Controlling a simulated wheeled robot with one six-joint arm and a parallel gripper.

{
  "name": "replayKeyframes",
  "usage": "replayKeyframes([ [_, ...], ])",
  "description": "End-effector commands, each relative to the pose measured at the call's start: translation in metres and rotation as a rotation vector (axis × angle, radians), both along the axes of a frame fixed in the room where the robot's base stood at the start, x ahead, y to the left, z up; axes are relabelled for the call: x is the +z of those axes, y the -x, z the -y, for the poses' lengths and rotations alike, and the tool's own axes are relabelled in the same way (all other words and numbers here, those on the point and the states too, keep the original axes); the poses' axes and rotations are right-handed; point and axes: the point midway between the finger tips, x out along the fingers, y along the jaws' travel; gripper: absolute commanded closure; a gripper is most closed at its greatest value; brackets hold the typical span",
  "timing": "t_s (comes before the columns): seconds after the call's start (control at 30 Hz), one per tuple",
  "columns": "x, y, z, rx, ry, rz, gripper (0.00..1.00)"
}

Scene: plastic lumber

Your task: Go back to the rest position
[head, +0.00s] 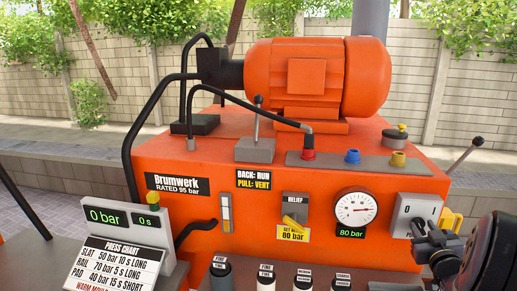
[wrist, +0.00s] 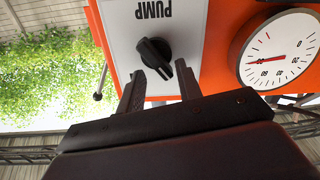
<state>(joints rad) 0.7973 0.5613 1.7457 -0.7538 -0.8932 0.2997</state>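My gripper (head: 428,240) is at the right in the head view, close in front of the white pump panel (head: 408,210). In the wrist view its two black fingers (wrist: 160,72) are apart with nothing held between them. The black pump knob (wrist: 153,54) on the panel, marked PUMP, shows just past the fingertips, and the gap between knob and fingers is hard to judge. In the head view my gripper hides the lower right of the panel. My rest position is not marked in either view.
An orange Brumwerk power unit (head: 270,215) fills the middle, with a motor (head: 310,78) on top. The pressure gauge (head: 355,209) is left of the panel, above a display reading 80 bar. A lever (head: 465,155) sticks out at right. A press readout (head: 125,218) shows 0 bar.

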Motion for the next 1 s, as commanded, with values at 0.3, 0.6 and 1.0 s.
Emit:
replayKeyframes([
  [0.3, -0.001, 0.040, -0.007, -0.005, -0.071, 0.017, 0.66],
  [0.6, -0.001, 0.098, -0.021, -0.005, -0.069, 0.018, 0.66],
  [1.0, -0.005, 0.097, -0.028, 0.006, 0.179, -0.045, 0.66],
])
